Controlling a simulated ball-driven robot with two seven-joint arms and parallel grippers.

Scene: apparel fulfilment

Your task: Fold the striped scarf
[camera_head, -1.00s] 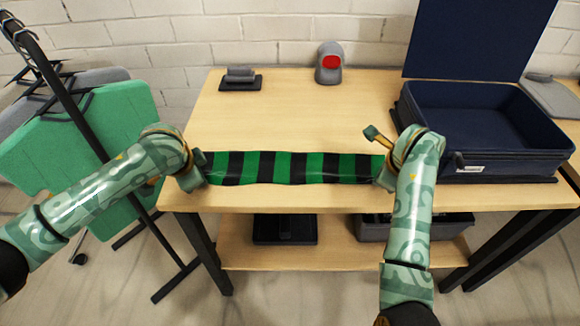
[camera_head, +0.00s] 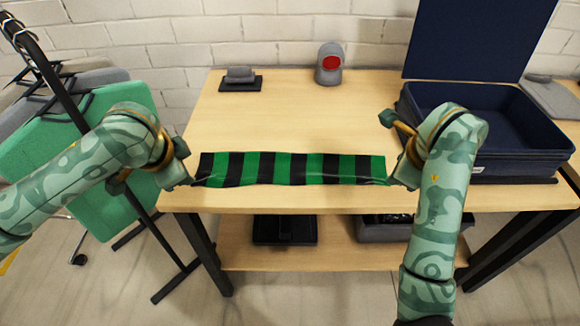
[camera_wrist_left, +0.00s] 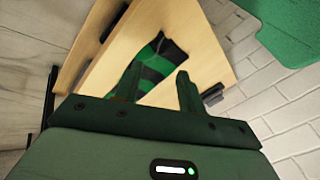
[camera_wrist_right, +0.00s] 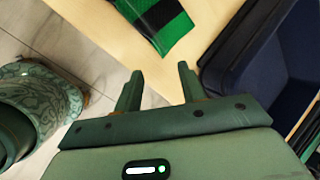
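The green and black striped scarf (camera_head: 290,168) lies as a straight, flat strip along the table's front edge. My left gripper (camera_head: 189,180) is just off its left end. In the left wrist view the fingers (camera_wrist_left: 157,88) are spread, with the scarf (camera_wrist_left: 160,62) showing beyond them. Whether a finger touches the cloth I cannot tell. My right gripper (camera_head: 394,178) is just off its right end. In the right wrist view its fingers (camera_wrist_right: 158,85) are open and empty, and the scarf end (camera_wrist_right: 172,30) lies apart from them. The scarf's underside is hidden.
The wooden table (camera_head: 300,110) is clear behind the scarf. An open dark blue case (camera_head: 485,110) stands at the right, near my right arm. A grey device with a red face (camera_head: 329,63) and a small grey object on a black pad (camera_head: 240,79) stand at the back. A clothes rack (camera_head: 75,110) is at the left.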

